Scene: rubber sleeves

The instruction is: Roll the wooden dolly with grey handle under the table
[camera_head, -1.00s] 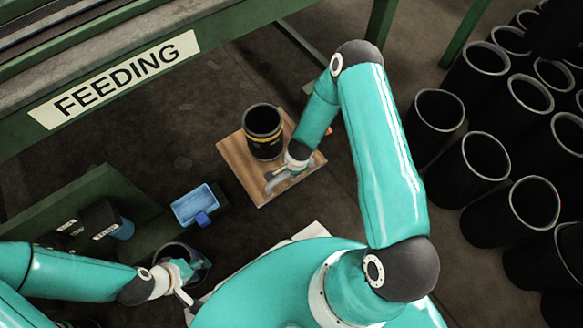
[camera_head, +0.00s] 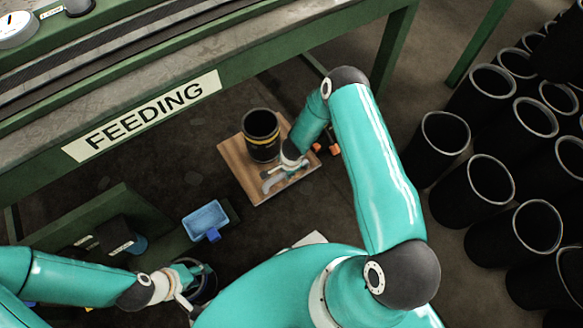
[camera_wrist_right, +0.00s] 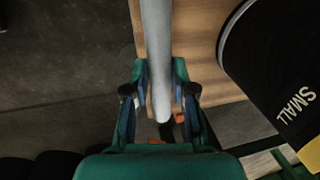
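The wooden dolly (camera_head: 240,172) is a flat square board on the floor, in front of the green table (camera_head: 280,60) and clear of its near edge. A black sleeve with a yellow band (camera_head: 260,135) stands upright on it. The grey handle (camera_head: 285,180) is at the dolly's near side, partly hidden by my gripper. It also shows in the right wrist view (camera_wrist_right: 157,45). My right gripper (camera_wrist_right: 158,80) has its fingers close on both sides of the handle. My left gripper (camera_head: 190,277) is at a dark round container (camera_head: 205,285); its fingers show poorly.
Several black sleeves (camera_head: 444,134) stand packed at the right. A green table leg (camera_head: 395,50) stands beyond the dolly. A blue tray (camera_head: 206,218) and a green bench (camera_head: 90,215) are at the lower left. Dark floor is open between dolly and table.

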